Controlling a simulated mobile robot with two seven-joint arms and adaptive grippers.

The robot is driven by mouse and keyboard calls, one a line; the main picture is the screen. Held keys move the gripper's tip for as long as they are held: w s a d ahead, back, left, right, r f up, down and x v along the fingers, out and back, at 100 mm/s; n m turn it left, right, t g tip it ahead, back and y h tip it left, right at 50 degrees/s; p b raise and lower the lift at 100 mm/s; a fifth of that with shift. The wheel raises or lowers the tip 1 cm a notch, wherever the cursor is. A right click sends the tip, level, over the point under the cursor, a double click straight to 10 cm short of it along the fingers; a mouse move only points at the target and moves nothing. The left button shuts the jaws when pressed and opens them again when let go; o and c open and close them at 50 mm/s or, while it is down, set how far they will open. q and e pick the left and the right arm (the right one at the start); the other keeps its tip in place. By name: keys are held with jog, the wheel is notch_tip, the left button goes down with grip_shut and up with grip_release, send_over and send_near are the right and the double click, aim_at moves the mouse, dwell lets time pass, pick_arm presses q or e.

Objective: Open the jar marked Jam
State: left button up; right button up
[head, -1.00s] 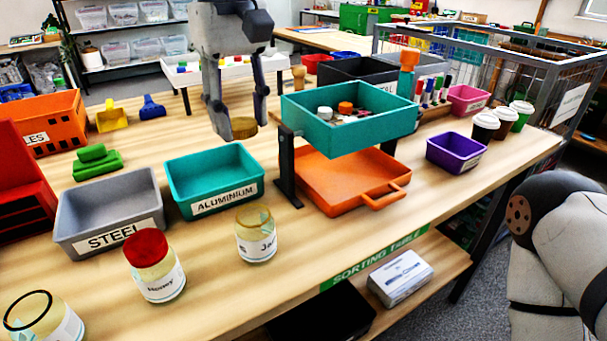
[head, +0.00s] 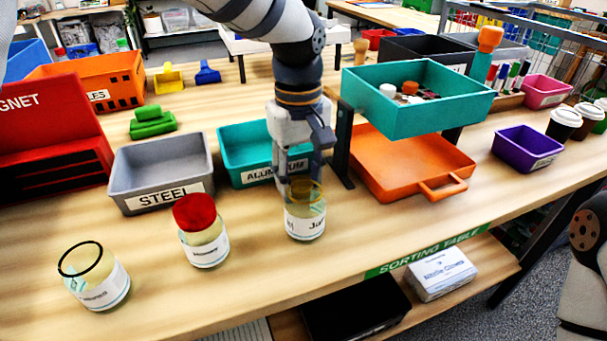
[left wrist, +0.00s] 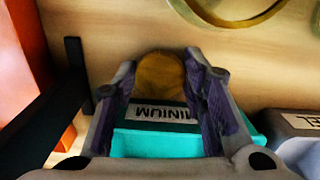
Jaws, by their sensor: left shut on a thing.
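The jar marked Jam (head: 306,222) stands upright on the table in the head view, with a gold-coloured rim and no lid seated on it. An open gold ring at the top of the left wrist view (left wrist: 232,20) looks like its mouth. My left gripper (head: 303,178) is just behind the jar in the head view, pointing down. In the left wrist view the gripper (left wrist: 160,85) is shut on a round gold lid (left wrist: 160,73), apart from the ring. The lid is hard to make out in the head view. My right gripper is out of view.
The Aluminium bin (head: 238,178) is behind the gripper, the Steel bin (head: 125,170) left of it. A red-lidded Honey jar (head: 205,247) and a black-rimmed jar (head: 108,290) stand left. A teal tray (head: 410,118) is raised above an orange tray (head: 395,178).

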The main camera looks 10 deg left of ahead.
pick_arm(q)
jog(key=o, duration=1.3)
jog(key=shift+f, duration=0.15)
